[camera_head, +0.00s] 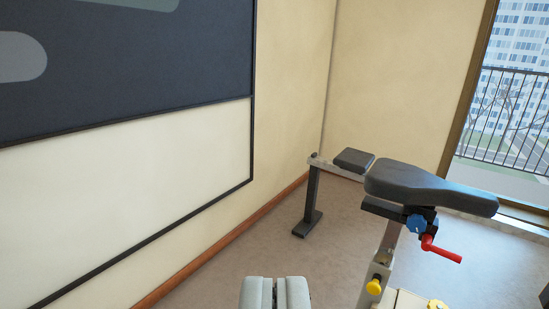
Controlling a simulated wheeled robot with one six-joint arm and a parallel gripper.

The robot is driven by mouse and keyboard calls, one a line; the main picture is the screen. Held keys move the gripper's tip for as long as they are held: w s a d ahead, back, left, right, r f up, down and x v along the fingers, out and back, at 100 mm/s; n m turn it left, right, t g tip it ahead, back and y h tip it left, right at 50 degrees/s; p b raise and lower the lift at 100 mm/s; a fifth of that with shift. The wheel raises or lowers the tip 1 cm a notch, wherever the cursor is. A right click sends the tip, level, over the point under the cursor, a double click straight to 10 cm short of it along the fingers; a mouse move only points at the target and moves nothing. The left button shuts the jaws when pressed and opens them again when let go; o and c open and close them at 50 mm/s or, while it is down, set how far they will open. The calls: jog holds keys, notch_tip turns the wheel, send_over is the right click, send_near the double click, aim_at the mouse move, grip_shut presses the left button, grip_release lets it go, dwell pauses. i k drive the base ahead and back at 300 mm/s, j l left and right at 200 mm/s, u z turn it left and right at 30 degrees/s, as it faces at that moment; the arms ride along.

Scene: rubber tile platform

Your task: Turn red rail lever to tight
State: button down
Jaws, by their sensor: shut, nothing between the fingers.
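The red rail lever (440,249) sticks out to the right and slightly down from under a black padded seat (430,188), next to a blue knob (416,223). The seat is on a light grey post with a yellow knob (374,287). My gripper (275,289) is at the bottom middle of the picture, its two pale fingers shut and empty. It is to the left of the lever and well apart from it. No tight or loose marking can be read.
A smaller black pad (354,160) on a dark upright stand (311,200) is behind the seat. A wall with a large dark panel (120,65) runs along the left. Bare floor (260,253) lies between wall and seat. A window with a railing is at the right.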

aim_at(427, 245)
jog(key=z, duration=0.8)
